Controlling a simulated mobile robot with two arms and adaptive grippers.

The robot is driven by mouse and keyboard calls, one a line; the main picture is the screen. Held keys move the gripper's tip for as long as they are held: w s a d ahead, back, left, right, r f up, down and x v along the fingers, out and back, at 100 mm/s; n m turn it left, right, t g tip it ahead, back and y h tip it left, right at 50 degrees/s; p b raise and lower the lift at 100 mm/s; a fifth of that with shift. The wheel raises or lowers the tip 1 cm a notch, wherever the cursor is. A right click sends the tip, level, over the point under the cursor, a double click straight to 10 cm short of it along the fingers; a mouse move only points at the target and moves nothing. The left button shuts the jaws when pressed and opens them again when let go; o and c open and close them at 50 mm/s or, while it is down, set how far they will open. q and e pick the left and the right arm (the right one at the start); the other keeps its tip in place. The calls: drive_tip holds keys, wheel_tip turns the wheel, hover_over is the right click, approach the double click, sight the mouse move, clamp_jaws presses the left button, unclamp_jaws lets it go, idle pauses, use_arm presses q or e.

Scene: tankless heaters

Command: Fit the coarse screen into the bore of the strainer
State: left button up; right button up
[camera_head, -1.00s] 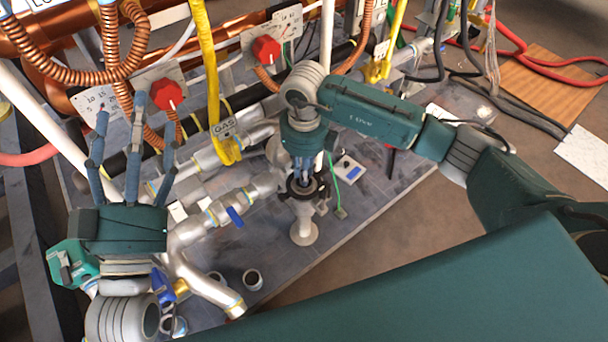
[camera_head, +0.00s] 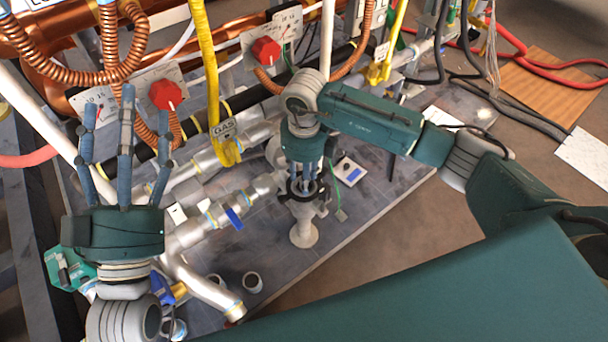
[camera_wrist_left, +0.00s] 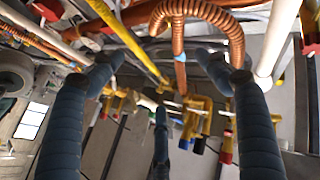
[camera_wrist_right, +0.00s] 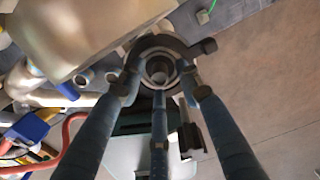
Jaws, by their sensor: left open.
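The strainer (camera_head: 303,228) stands upright on the grey board in the head view, with a dark collar at its top. My right gripper (camera_head: 306,186) points straight down over it, its fingertips at the mouth. In the right wrist view, my right gripper (camera_wrist_right: 159,82) has its three fingers around a pale round rim (camera_wrist_right: 158,68) inside a dark clamp-like collar. I cannot tell whether that rim is the coarse screen or the strainer's bore, nor whether the fingers grip it. My left gripper (camera_head: 125,115) is open and empty, fingers up, at the left.
Silver pipes with a blue-handled valve (camera_head: 234,218) run left of the strainer. A yellow gas hose (camera_head: 212,80) and red knobs (camera_head: 166,95) stand behind. A small white box (camera_head: 348,171) lies right of the strainer. The board's front right is clear.

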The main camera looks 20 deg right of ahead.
drive_tip(key=shift+r, duration=0.2)
wheel_tip(320, 180, up, 6)
drive_tip(key=shift+f+p, duration=0.15)
drive_tip(key=shift+p, duration=0.9)
use_arm(q)
wheel_tip(320, 180, down, 19)
drive_tip(key=a+g+y+p, duration=0.1)
drive_tip(key=a+g+y, duration=0.1)
drive_tip(key=g, duration=0.7)
drive_tip(key=shift+a+f+y, duration=0.15)
drive_tip(key=shift+a+y, duration=0.1)
drive_tip(key=shift+y, duration=0.45)
use_arm(e)
wheel_tip(320, 180, up, 6)
